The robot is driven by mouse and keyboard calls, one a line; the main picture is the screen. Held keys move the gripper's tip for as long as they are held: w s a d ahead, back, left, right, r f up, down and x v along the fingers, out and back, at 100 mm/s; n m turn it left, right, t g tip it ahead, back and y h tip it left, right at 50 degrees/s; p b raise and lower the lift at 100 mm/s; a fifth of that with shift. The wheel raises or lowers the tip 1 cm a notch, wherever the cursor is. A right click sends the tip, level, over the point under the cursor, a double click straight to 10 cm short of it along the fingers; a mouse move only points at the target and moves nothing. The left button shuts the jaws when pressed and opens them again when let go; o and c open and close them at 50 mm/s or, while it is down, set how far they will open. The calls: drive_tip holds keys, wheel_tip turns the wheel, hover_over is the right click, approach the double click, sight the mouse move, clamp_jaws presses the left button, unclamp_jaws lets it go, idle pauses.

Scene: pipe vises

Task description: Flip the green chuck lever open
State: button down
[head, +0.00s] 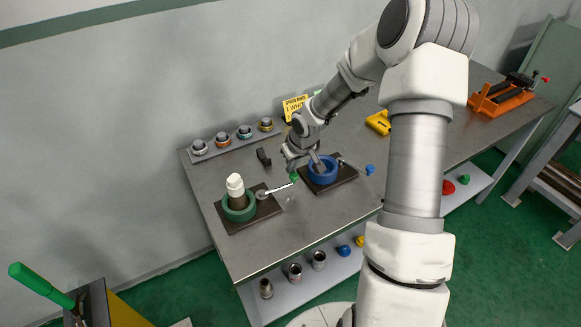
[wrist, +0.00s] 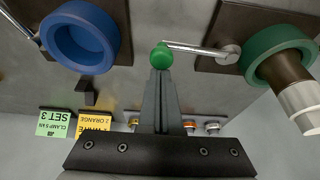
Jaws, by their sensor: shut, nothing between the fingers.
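The green chuck (head: 238,207) is a green ring on a dark plate at the left of the table, with a pipe with a white top (head: 236,187) standing in it. Its metal lever (head: 279,188) reaches right and ends in a green knob (head: 293,178). In the wrist view the lever (wrist: 200,49) runs left from its pivot to the knob (wrist: 161,57). My gripper (wrist: 160,75) is shut, with its fingertips at the knob; whether they touch it I cannot tell. The green chuck also shows in the wrist view (wrist: 275,47).
The blue chuck (head: 322,172), an empty ring on its own plate, stands close to the right of my gripper. A rack with several fittings (head: 222,139) and label cards (head: 294,107) line the wall side. A yellow object (head: 378,122) and an orange vise (head: 500,96) lie farther right.

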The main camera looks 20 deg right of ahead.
sight(295, 178)
drive_tip(key=s+m+b, duration=0.1)
drive_tip(key=b, duration=0.2)
drive_tip(key=s+f+m+h+b, duration=0.1)
drive_tip(key=s+m+b, duration=0.1)
drive_tip(key=b, duration=0.1)
drive_tip(key=s+m+b, duration=0.1)
drive_tip(key=b, duration=0.1)
drive_tip(key=s+m+h+b, duration=0.1)
drive_tip(key=b, duration=0.1)
drive_tip(key=s+m+b, duration=0.1)
drive_tip(key=m+b, duration=0.1)
drive_tip(key=b, duration=0.1)
drive_tip(key=shift+a, duration=0.3)
drive_tip(key=s+m+b, duration=0.1)
drive_tip(key=m+h+b, duration=0.1)
drive_tip(key=s+a+m+g+b, duration=0.1)
drive_tip(key=shift+s+a+r+b, duration=0.1)
drive_tip(key=shift+s+r+b, duration=0.2)
drive_tip(key=shift+s+b, duration=0.05)
drive_tip(key=shift+s+a+r+b, duration=0.2)
drive_tip(key=shift+s+a+b, duration=0.5)
drive_tip(key=shift+s+a, duration=0.1)
wheel_tip(295, 178, up, 10)
drive_tip(key=p, duration=0.3)
drive_tip(key=shift+w+d, duration=0.15)
drive_tip(key=shift+d, duration=0.05)
